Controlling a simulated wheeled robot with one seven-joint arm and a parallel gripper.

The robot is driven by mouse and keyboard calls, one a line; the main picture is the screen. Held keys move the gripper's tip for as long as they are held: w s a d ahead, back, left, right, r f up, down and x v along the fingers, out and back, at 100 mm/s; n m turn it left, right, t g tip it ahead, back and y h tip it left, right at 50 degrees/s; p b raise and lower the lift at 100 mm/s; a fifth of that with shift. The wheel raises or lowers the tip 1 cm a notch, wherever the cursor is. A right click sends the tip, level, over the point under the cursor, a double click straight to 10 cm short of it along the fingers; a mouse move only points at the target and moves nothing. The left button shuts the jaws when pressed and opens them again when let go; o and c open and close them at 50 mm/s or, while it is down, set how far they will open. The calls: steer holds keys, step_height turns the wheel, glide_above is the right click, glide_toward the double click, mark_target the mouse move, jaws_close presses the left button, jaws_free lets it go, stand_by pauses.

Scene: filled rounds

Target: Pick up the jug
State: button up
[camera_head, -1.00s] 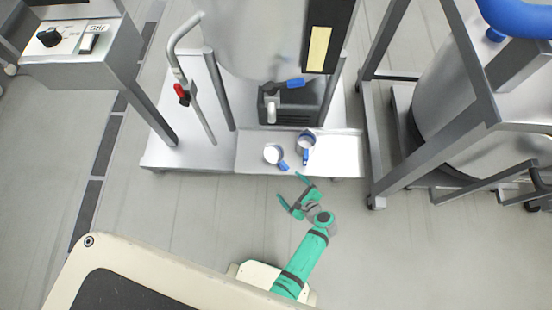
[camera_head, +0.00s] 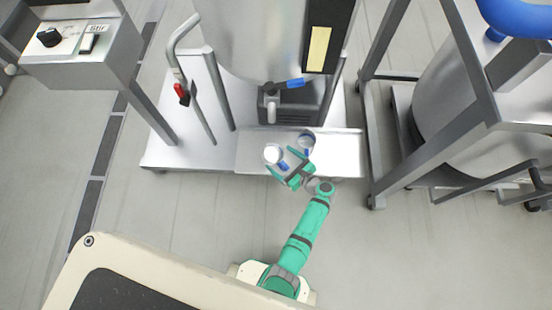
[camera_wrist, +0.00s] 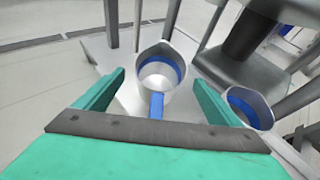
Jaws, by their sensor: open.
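Two white and blue jugs stand on the steel ledge. The left jug (camera_head: 272,153) shows in the wrist view (camera_wrist: 178,58), with its round opening facing up and its blue handle pointing towards my gripper. My gripper (camera_head: 279,163) is open and empty. In the wrist view its two green fingers (camera_wrist: 158,80) stand on either side of the left jug's handle, with gaps on both sides. The right jug (camera_head: 308,138) is just outside my right finger in the wrist view (camera_wrist: 263,108), and that finger hides part of it.
A black outlet block (camera_head: 290,104) with a blue-handled valve sits behind the jugs, under a large steel tank (camera_head: 255,40). A steel frame (camera_head: 368,150) stands to the right. The ledge (camera_head: 345,155) is bare right of the jugs.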

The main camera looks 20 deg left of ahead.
steer(key=x, duration=0.4)
steer(key=shift+a+f, duration=0.1)
steer(key=shift+a, duration=0.05)
steer(key=c, duration=1.2)
steer(key=shift+c, duration=0.6)
